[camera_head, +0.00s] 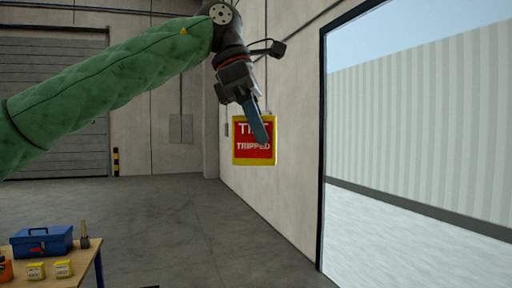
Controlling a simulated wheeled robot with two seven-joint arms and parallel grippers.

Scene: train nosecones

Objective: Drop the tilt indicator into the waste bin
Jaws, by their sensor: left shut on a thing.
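The tilt indicator (242,155) is a square plate with a yellow border and a red face reading "TILT TRIPPED". It hangs in the air in front of the pale wall, near the middle of the view. My left gripper (261,134) reaches down from above and is shut on it. A blue-grey finger crosses the indicator's face and covers part of the lettering. My right gripper is not in view. No waste bin can be made out in this view.
A wooden table (70,278) at the lower left holds a blue toolbox (42,241), two small yellow boxes (63,268) and a brush-like tool (84,238). A large opening with a dark frame (322,150) is at the right. The grey floor (200,240) is mostly clear.

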